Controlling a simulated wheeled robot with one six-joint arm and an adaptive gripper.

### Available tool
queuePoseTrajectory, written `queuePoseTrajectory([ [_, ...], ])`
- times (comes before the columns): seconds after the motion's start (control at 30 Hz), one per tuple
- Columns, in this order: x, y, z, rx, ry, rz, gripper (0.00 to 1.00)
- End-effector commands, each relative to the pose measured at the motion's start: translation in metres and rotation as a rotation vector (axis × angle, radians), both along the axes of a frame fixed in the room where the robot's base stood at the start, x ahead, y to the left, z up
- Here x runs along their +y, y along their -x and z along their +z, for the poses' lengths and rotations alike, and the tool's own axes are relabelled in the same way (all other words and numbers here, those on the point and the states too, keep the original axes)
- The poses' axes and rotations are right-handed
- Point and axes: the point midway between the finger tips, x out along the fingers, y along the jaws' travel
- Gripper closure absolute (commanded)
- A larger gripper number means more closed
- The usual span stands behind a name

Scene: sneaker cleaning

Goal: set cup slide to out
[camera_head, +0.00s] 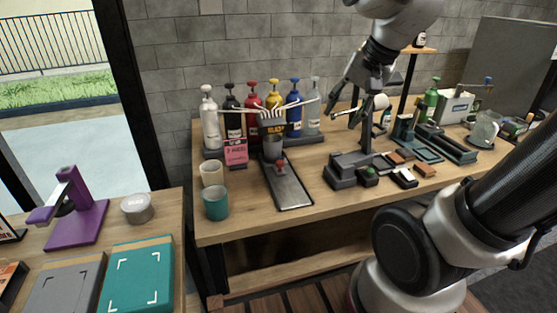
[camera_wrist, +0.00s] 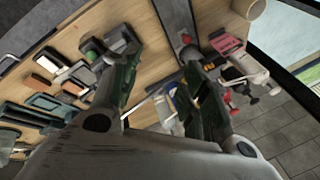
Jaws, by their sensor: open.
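The cup slide (camera_head: 290,190) is a long dark track with a grey plate, lying on the workbench and running from under the dispenser head toward the front edge. A red knob (camera_head: 281,168) stands on it near its middle. A grey cup (camera_head: 272,149) is at its back end under the nozzles, partly hidden. My gripper (camera_head: 345,108) is open and empty, above the bench to the right of the slide. In the wrist view the fingers (camera_wrist: 160,58) are spread apart, and the slide's red knob (camera_wrist: 186,40) shows near the right finger, not touched.
Several coloured pump bottles (camera_head: 252,100) stand behind the dispenser (camera_head: 273,124). A beige cup (camera_head: 211,173) and a teal cup (camera_head: 216,203) stand left of the slide. A dark stand (camera_head: 346,166) with small blocks is on the right. Bare wood lies between slide and stand.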

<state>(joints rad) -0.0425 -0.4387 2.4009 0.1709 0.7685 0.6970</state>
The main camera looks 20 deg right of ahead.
Motion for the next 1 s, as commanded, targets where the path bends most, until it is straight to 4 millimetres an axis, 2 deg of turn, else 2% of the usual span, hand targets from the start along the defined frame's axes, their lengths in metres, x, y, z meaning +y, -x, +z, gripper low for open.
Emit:
queuePoseTrajectory([
  [0.17, 0.018, -0.035, -0.022, 0.082, -0.163, -0.278, 0.55],
  [0.27, 0.031, -0.058, -0.042, 0.151, -0.275, -0.493, 0.55],
  [0.43, 0.058, -0.105, -0.094, 0.308, -0.491, -0.999, 0.55],
  [0.5, 0.066, -0.117, -0.112, 0.356, -0.552, -1.168, 0.55],
  [0.6, 0.073, -0.128, -0.13, 0.4, -0.606, -1.334, 0.55],
  [0.73, 0.078, -0.135, -0.143, 0.426, -0.639, -1.44, 0.55],
  [0.87, 0.082, -0.139, -0.156, 0.433, -0.644, -1.462, 0.55],
  [1.0, 0.088, -0.145, -0.178, 0.433, -0.642, -1.46, 0.55],
])
